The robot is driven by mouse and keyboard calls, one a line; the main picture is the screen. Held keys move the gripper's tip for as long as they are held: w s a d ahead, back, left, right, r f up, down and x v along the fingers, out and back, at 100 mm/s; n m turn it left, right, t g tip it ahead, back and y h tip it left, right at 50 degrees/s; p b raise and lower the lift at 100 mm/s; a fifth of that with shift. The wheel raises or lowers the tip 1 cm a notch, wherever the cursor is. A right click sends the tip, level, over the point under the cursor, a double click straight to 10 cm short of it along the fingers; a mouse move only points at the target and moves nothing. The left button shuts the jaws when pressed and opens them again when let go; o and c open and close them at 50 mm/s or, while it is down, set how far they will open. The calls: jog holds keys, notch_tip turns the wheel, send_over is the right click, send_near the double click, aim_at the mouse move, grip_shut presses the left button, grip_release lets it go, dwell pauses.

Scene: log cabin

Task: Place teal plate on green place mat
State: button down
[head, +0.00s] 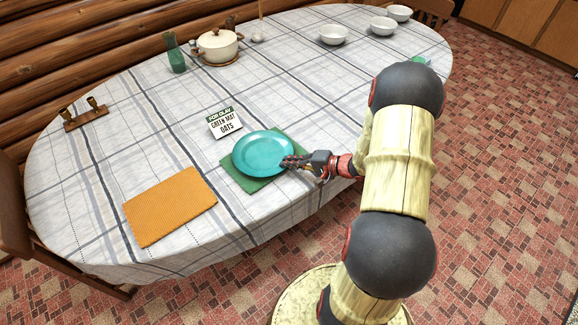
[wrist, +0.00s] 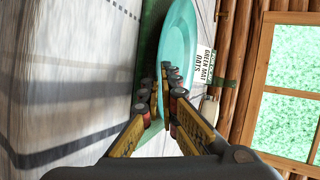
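The teal plate (head: 263,152) is over the green place mat (head: 241,180), with mat corners showing around it. It looks about level, and its far-left rim reaches past the mat. In the wrist view the plate (wrist: 178,45) is seen edge-on beside the mat (wrist: 152,22); I cannot tell whether it rests on it or hangs just above. My gripper (head: 288,161) is at the plate's right rim. In the wrist view my gripper's fingers (wrist: 160,92) are close together on either side of the rim, shut on it.
A card (head: 224,122) reading "GREEN MAT" and "OATS" stands behind the plate. An orange mat (head: 170,205) lies to the left. A pot (head: 218,46), a green carafe (head: 175,54), white bowls (head: 333,35) and a shaker rack (head: 86,116) stand farther off. The tablecloth between is clear.

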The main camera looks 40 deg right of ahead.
jog(key=c, duration=2.3)
grip_release()
